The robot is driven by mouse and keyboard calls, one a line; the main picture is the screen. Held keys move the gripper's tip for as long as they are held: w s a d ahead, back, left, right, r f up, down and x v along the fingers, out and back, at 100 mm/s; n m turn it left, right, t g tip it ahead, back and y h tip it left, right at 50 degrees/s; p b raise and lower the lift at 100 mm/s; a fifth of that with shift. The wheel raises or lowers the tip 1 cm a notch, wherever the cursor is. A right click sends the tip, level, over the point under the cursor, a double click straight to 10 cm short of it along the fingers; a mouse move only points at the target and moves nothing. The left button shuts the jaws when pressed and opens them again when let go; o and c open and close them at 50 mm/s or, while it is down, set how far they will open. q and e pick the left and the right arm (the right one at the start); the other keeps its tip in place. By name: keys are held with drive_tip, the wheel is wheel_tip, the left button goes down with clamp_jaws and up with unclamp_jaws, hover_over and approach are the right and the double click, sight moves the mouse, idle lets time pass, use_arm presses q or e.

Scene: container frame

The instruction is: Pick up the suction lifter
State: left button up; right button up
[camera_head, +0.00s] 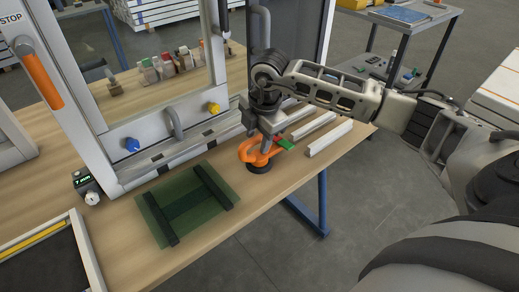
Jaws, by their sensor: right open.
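The suction lifter (256,165) is orange with a dark round suction pad beneath and a small green part at its right. It sits on the wooden table near the front edge, in front of the white frame. My right gripper (266,143) comes down from above at the lifter's handle, with its fingers pointing down. It is open, with its fingertips at the orange handle. The view does not show clearly whether they touch it. My left gripper is not in view.
A green sheet with two dark bars (188,205) lies on the wooden table (190,261) left of the lifter. White strips (328,139) lie right of it. The white frame (75,105) with knobs stands behind. A black tray (50,262) is at the lower left.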

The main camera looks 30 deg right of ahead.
drive_tip(key=shift+w+a+f, duration=0.1)
drive_tip(key=shift+w+f, duration=0.05)
drive_tip(key=shift+f, duration=0.65)
clamp_jaws()
drive_tip(key=shift+r, duration=0.2)
